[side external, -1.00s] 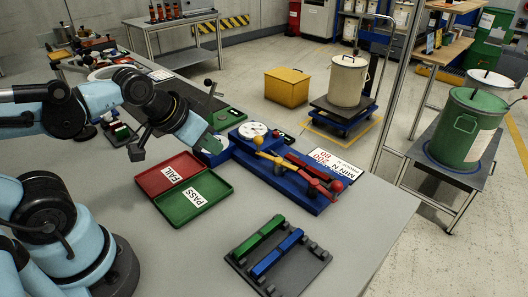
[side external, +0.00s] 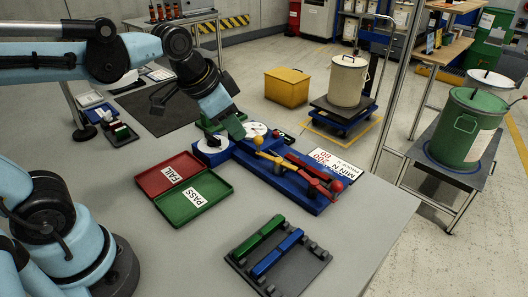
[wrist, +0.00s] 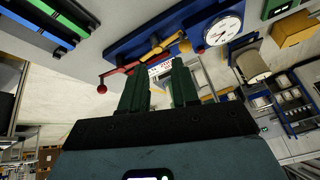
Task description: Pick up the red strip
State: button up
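A red bar (side external: 308,165), likely the red strip, lies along the blue fixture (side external: 270,178) on the table. A red lever with a red ball knob (side external: 337,186) lies close to it, so their outlines partly merge. In the wrist view, red parts (wrist: 125,70) show beside the blue fixture (wrist: 150,32). My gripper (side external: 235,126) is above the fixture's far left end, left of and apart from the red bar. The wrist view shows its two green fingers (wrist: 160,90) spread with nothing between them. My gripper is open and empty.
A dark rack (side external: 300,274) at the front holds a green strip (side external: 258,240) and a blue strip (side external: 277,253). A red FAIL tray (side external: 160,178) and green PASS tray (side external: 222,193) lie left of the fixture. A yellow-handled lever (side external: 270,154) rises from the fixture.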

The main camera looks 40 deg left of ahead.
jog(key=w+d+r+m+g, duration=0.25)
jog(key=w+d+m, duration=0.25)
jog(key=w+m, duration=0.3)
jog(key=m+g, duration=0.3)
jog(key=m, duration=0.3)
send_over(314, 170)
notch_tip(314, 170, down, 5)
notch_tip(314, 170, down, 11)
jog(key=shift+f, duration=0.15)
jog(key=shift+c, duration=0.2)
grip_shut()
